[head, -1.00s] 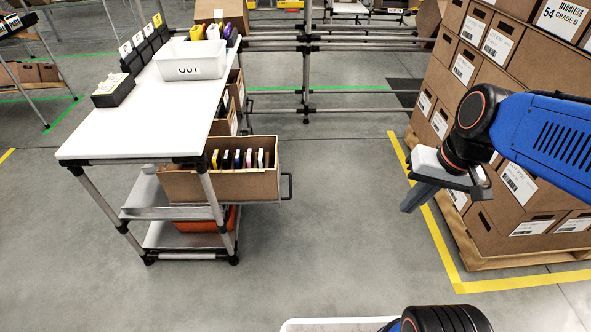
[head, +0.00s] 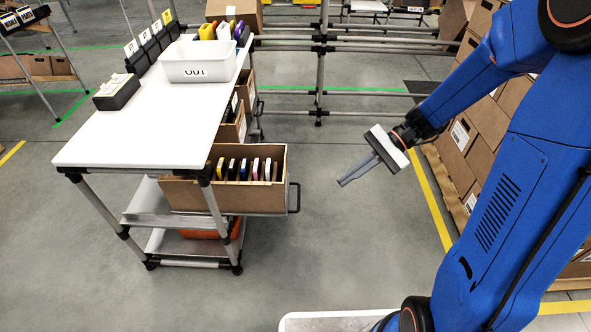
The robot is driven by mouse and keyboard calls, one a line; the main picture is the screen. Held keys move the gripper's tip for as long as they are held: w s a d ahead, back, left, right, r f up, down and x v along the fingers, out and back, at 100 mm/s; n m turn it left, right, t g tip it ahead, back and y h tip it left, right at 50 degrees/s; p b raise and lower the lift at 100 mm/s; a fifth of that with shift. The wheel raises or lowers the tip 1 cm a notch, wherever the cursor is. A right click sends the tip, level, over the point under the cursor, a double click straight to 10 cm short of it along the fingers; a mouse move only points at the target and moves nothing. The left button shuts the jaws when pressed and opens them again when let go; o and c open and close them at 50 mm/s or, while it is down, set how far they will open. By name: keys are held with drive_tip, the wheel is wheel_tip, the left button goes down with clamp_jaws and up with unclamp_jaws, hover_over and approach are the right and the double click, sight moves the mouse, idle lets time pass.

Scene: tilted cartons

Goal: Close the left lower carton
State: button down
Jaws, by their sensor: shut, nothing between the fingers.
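A brown open-topped carton (head: 228,197) sits tilted on the shelf under the front end of the white workbench. It juts out past the bench's right side and holds a row of several coloured, book-like items. A dark handle (head: 296,197) sticks out at its right end. My gripper (head: 343,183) hangs in the air to the right of the carton and its handle, apart from both. Its fingers are together, empty, and point left and down. The carton's left part is partly hidden by the bench leg.
The white workbench (head: 125,145) carries a white bin (head: 200,68) and a black box (head: 116,92). Other cartons (head: 232,130) stand farther back under it. An orange bin (head: 205,232) lies below. Stacked cartons (head: 480,150) stand at right. Grey floor between is clear.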

sight(234, 168)
drive_tip(key=w+f+m+t+y, duration=0.6)
drive_tip(key=w+f+m, duration=0.4)
drive_tip(key=w+f, duration=0.4)
drive_tip(key=w+a+g+y, duration=0.1)
drive_tip(key=w+a, duration=0.1)
drive_tip(key=a, duration=1.2)
drive_tip(key=shift+r, duration=0.3)
drive_tip(key=shift+a, duration=0.2)
drive_tip(key=a, duration=2)
drive_tip(key=shift+w+a, duration=0.3)
drive_tip(key=shift+a, duration=0.45)
drive_tip(key=shift+w+a+r, duration=0.1)
